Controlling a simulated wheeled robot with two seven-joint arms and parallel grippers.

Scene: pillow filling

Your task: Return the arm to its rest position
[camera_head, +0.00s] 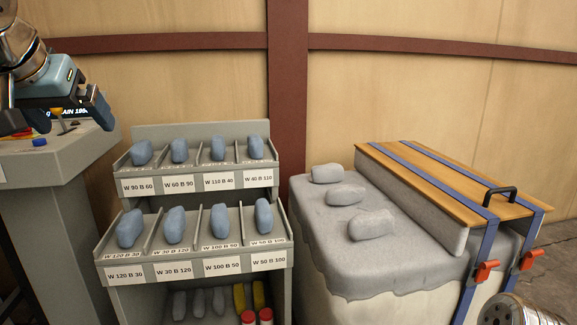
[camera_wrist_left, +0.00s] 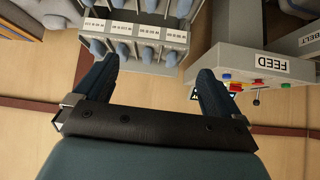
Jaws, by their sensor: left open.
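My left gripper (camera_head: 68,112) is at the upper left of the head view, raised in front of the grey control console. In the left wrist view its two dark blue fingers (camera_wrist_left: 155,82) are spread apart with nothing between them. My right gripper's fingers do not show; a round metallic part of my own body is at the lower right corner of the head view.
A shelf rack (camera_head: 198,192) holds several blue-grey pillows in labelled bins. A grey console (camera_head: 62,160) with coloured buttons stands left of it. A padded block with grey pillows (camera_head: 372,225) and a strapped wooden board (camera_head: 455,180) stands right. The wall is behind.

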